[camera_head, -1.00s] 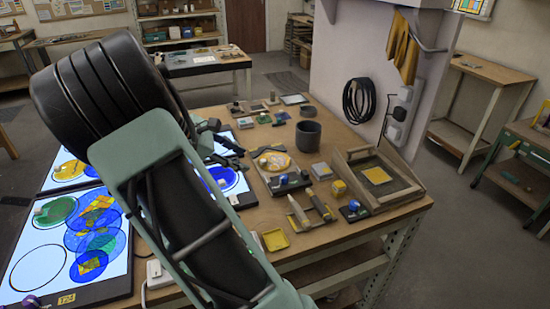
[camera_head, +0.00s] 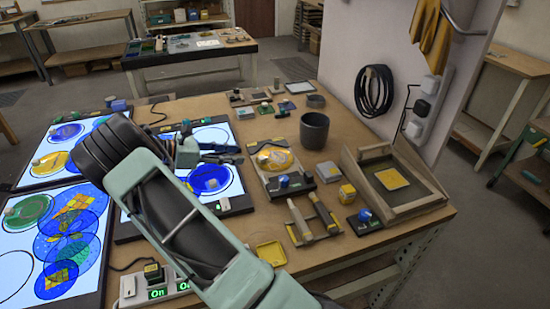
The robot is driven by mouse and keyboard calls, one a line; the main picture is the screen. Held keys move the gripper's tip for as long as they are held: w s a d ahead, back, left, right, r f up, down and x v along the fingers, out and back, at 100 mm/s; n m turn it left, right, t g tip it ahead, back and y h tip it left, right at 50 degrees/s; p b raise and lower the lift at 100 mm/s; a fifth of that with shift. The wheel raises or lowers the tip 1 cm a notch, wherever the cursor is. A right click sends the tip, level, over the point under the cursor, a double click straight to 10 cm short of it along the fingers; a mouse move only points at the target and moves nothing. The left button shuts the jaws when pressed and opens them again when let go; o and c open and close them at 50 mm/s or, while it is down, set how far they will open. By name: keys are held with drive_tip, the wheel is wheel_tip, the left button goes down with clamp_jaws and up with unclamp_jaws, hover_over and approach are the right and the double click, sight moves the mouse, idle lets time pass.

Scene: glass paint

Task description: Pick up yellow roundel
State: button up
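A yellow round glass piece (camera_head: 277,161) with a mottled surface lies on a small dark-edged board on the bench, right of centre. Another yellow round piece (camera_head: 54,161) lies on the upper left lit panel, beside a blue one. I cannot tell from the picture which is the named roundel. My gripper (camera_head: 238,153) is over the middle lit panel, left of the mottled yellow piece and apart from it. Its two dark fingers point right, look spread, and have nothing visible between them. My arm hides part of the lit panels.
Several lit panels with coloured discs (camera_head: 72,235) cover the left of the bench. A dark cup (camera_head: 314,130), a wooden tray (camera_head: 409,203) with a yellow square, blue-topped blocks and a yellow dish (camera_head: 271,254) stand at the right. Bare bench shows between them.

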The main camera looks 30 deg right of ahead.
sight(262, 158)
drive_tip(key=x, duration=0.4)
drive_tip(key=shift+s, duration=0.1)
drive_tip(key=x, duration=0.2)
drive_tip(key=p+x, duration=0.1)
drive_tip(key=x, duration=0.2)
drive_tip(key=shift+d+f, duration=0.15)
drive_tip(key=shift+f, duration=0.35)
clamp_jaws()
